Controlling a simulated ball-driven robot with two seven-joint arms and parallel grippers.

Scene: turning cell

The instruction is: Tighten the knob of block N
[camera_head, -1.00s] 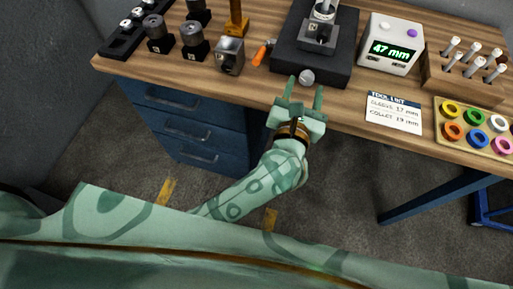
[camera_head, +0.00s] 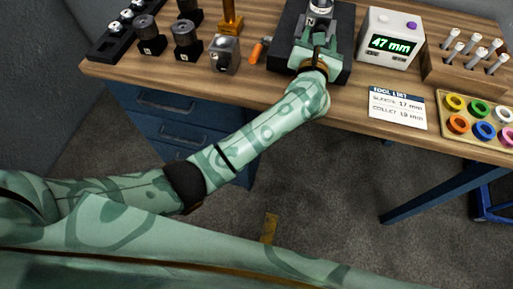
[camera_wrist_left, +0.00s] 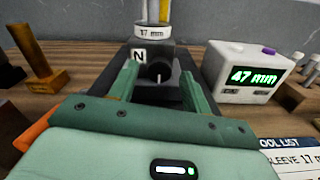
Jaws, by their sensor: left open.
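Block N (camera_wrist_left: 147,54), with a white N label, sits on the black base (camera_head: 283,30) at the back middle of the bench. Its dark round knob (camera_wrist_left: 159,71), with a white line on its face, points toward me. My left gripper (camera_head: 319,33) reaches over the base. In the left wrist view its open fingers (camera_wrist_left: 161,74) stand on either side of the knob, and I see a gap at each side. In the head view the gripper hides the knob and most of the block. A collar marked 17 mm (camera_wrist_left: 153,31) rises above the block. My right gripper is not in view.
A white display box (camera_head: 390,40) reading 47 mm stands right of the base. A tool list card (camera_head: 397,108), a peg rack (camera_head: 463,70) and a tray of coloured rings (camera_head: 447,97) lie farther right. Left are an orange-handled tool (camera_head: 257,51), a grey block (camera_head: 224,55) and dark cylinders (camera_head: 186,40).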

